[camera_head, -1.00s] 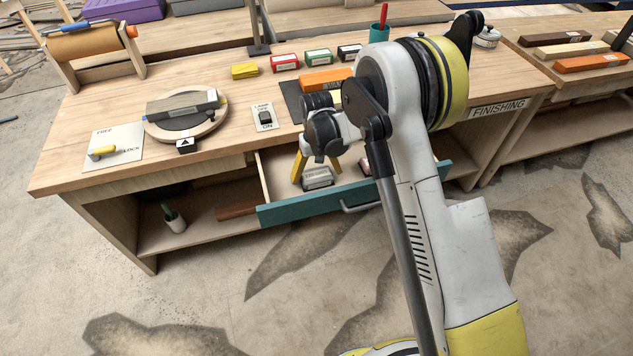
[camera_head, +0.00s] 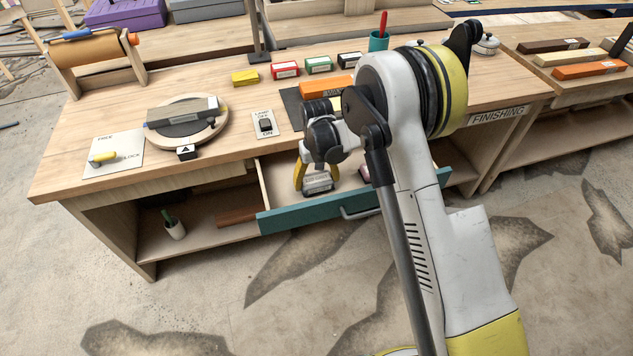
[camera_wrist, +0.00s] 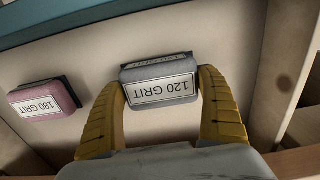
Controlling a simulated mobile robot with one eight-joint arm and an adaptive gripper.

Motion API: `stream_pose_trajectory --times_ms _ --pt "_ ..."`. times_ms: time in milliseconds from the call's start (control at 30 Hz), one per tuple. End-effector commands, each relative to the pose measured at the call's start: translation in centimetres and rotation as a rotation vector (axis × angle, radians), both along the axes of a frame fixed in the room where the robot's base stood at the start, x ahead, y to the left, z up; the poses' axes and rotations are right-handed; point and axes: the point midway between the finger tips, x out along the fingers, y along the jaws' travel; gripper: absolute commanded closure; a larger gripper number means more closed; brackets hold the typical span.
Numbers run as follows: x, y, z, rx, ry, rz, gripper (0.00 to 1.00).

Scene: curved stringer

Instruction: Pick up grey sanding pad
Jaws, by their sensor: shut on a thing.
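The grey sanding pad (camera_wrist: 160,82) has a white label reading "120 GRIT", upside down in the wrist view. It sits between the two yellow fingers of my gripper (camera_wrist: 162,100), which is shut on it. In the head view the grey pad (camera_head: 318,184) shows inside the open drawer (camera_head: 300,212), with my gripper (camera_head: 310,180) reaching down from above it. I cannot tell whether the pad touches the drawer floor. A pink pad (camera_wrist: 44,97) labelled "180 GRIT" lies to the left in the wrist view, apart from my fingers.
The teal drawer front stands out from the workbench (camera_head: 230,110). The benchtop above holds a turntable (camera_head: 205,130) with a block on it, a switch plate (camera_head: 264,124) and several small coloured boxes. A drawer wall (camera_wrist: 280,80) stands right of my fingers.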

Motion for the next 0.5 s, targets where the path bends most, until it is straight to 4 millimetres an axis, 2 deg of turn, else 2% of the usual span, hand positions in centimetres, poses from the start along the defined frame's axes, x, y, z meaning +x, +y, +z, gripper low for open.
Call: stream_pose_trajectory --times_ms 167,500 --pt "0.0 0.0 3.4 0.000 0.001 0.000 0.39" --pt "-1.2 -7.6 8.0 0.000 0.001 -0.005 0.39"
